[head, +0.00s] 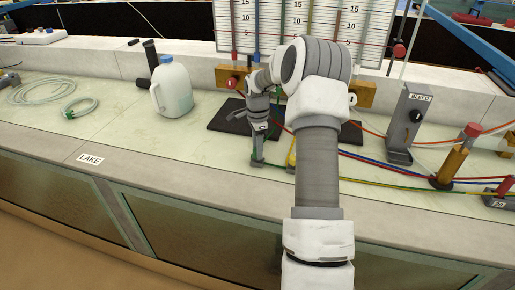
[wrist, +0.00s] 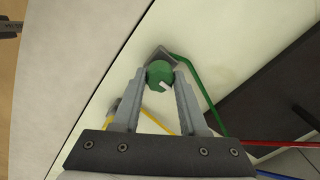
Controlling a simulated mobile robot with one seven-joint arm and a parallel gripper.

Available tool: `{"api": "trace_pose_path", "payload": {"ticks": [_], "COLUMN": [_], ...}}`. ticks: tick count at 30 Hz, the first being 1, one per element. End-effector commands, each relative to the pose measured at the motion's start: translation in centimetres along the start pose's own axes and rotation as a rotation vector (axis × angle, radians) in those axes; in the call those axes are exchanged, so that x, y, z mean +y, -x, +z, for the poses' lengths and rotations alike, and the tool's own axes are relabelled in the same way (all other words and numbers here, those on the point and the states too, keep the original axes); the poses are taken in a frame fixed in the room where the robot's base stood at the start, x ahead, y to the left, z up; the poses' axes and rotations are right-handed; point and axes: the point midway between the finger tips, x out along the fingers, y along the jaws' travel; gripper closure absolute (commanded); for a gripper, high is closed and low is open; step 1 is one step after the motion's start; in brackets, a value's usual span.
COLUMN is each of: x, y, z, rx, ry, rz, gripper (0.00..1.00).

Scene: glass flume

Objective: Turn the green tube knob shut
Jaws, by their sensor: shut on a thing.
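The green tube knob (wrist: 159,71) is round with a white pointer mark on its lower right edge, seen from above in the wrist view. My gripper (wrist: 160,75) is shut on it, with one finger on each side. The green tube (wrist: 189,71) runs from the grey knob mount off to the right and down. In the head view my gripper (head: 257,148) points down over a small grey mount near the bench's front edge. The knob itself is hidden there by the gripper.
A yellow tube (wrist: 157,121) passes close by under my gripper. A dark mat (head: 232,117) lies behind it. A milky jug (head: 172,88) stands to the left, and a grey box marked BLEED (head: 408,118) to the right. The bench left of the gripper is largely clear.

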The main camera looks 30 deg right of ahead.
Motion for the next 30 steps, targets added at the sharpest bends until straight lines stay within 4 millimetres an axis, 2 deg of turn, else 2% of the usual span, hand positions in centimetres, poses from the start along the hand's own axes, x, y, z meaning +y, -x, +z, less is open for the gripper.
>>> {"api": "trace_pose_path", "payload": {"ticks": [14, 20, 30], "x": [-0.02, -0.02, -0.03], "y": [0.16, 0.26, 0.29], "z": [0.04, 0.06, 0.04], "rx": [0.0, 0.0, 0.0], "ry": [0.058, 0.185, 0.498], "rz": [0.0, 0.0, 0.0], "gripper": [1.0, 1.0, 1.0]}}
